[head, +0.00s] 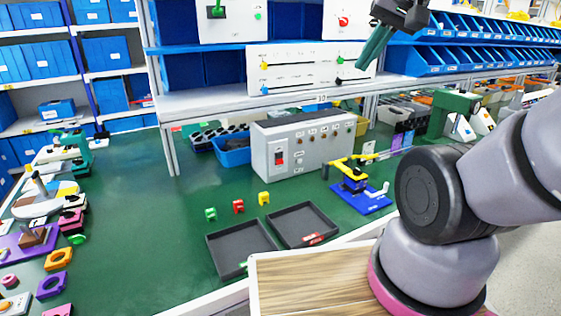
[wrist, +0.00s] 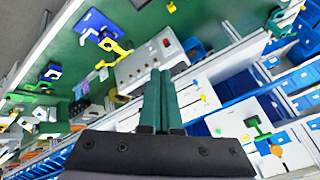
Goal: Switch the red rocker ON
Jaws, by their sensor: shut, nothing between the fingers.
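The red rocker (head: 279,158) sits in a pale plate on the left part of the front face of a grey control box (head: 330,148) in the head view. Its tilt is too small to read. In the wrist view the box (wrist: 140,68) lies beyond the fingers, and the rocker (wrist: 166,42) shows as a small red patch. My gripper (head: 363,64) is high at the upper right of the head view, in front of a white slider panel, well apart from the box. Its teal fingers (wrist: 161,72) are together and empty.
Two dark trays (head: 240,247) (head: 303,224) lie on the green table before the box. Small green, red and yellow blocks (head: 238,206) stand near them. A blue-based yellow fixture (head: 355,178) is right of the box. A shelf (head: 230,102) with the white slider panel (head: 290,68) is above.

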